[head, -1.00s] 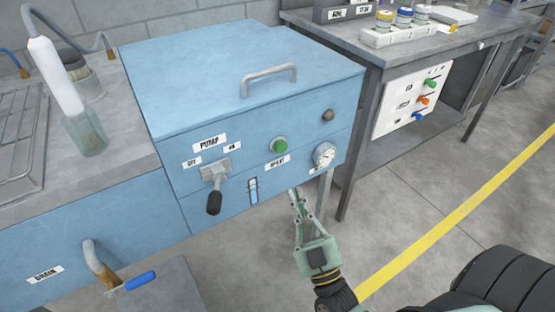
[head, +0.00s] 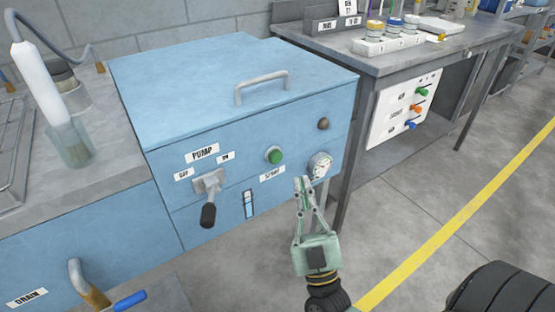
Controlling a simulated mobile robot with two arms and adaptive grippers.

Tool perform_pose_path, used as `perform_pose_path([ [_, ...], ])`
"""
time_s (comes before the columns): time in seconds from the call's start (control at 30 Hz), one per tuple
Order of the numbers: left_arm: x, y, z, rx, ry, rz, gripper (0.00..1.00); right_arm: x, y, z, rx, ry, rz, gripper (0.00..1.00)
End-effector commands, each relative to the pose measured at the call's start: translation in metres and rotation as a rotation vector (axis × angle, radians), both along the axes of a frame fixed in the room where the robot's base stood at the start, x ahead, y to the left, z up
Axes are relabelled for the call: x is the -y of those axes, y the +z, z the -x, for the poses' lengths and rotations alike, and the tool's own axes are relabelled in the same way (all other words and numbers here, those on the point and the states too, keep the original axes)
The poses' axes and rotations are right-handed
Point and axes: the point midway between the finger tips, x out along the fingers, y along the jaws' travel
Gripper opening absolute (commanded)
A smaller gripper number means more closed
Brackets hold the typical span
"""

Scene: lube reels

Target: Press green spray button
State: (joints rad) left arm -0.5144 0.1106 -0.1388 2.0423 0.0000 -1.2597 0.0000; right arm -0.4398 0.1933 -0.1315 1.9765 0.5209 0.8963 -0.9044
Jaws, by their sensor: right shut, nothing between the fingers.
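The green spray button (head: 274,156) is a round green knob in a pale ring on the front of the blue machine (head: 240,125). A small white label (head: 272,173) sits just below it. My right gripper (head: 302,182) is shut and empty, fingertips pointing up. A gap shows between tips and button; I cannot tell whether the tips touch the panel. My left gripper is not in view.
A pump lever (head: 209,200) with a black grip sticks out left of the button. A grey handle (head: 262,86) stands on the lid. A grey workbench (head: 400,62) with bottles and a panel of coloured knobs (head: 404,108) is at the right.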

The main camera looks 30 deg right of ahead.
Motion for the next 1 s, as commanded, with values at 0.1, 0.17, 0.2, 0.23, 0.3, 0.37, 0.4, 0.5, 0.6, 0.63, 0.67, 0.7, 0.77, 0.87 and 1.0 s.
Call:
perform_pose_path([
  [0.1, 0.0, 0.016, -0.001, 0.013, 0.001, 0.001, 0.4, -0.002, -0.002, -0.019, 0.004, 0.0, 0.001, 0.0],
  [0.17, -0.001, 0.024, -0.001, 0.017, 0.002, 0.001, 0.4, -0.002, -0.001, -0.027, 0.004, 0.0, 0.0, 0.0],
  [0.2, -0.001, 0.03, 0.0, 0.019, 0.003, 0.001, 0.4, -0.003, -0.001, -0.032, 0.003, 0.001, -0.001, 0.0],
  [0.23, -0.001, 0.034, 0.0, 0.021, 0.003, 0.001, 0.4, -0.003, -0.001, -0.036, 0.003, 0.001, 0.0, 0.0],
  [0.3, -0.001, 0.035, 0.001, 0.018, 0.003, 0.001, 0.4, -0.004, 0.0, -0.044, 0.003, -0.001, 0.0, 0.0],
  [0.37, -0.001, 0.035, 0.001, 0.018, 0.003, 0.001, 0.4, -0.004, 0.0, -0.05, 0.002, 0.0, -0.001, 0.0],
  [0.4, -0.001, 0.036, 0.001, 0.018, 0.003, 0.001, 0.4, -0.004, 0.0, -0.053, 0.002, 0.0, -0.001, 0.0],
  [0.5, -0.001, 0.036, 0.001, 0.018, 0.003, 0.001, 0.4, -0.005, 0.0, -0.059, 0.0, 0.0, 0.0, 0.0],
  [0.6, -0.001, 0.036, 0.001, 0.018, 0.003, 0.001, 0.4, -0.005, 0.0, -0.062, 0.001, 0.0, 0.0, 0.0],
  [0.63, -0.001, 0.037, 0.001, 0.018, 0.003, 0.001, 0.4, -0.005, 0.0, -0.062, 0.001, 0.0, 0.0, 0.0],
  [0.67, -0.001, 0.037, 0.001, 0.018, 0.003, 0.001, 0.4, -0.005, 0.0, -0.063, 0.001, 0.0, 0.0, 0.0],
  [0.7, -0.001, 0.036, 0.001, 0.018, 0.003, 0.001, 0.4, -0.005, 0.0, -0.063, 0.001, 0.0, 0.0, 0.0],
  [0.77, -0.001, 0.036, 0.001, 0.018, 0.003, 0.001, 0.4, -0.005, 0.0, -0.063, 0.001, 0.0, 0.0, 0.0],
  [0.87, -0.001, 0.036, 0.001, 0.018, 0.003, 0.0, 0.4, -0.005, 0.0, -0.063, 0.001, 0.0, 0.0, 0.0],
  [1.0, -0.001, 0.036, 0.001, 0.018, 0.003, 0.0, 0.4, -0.005, 0.0, -0.062, 0.0, 0.0, 0.0, 0.0],
])
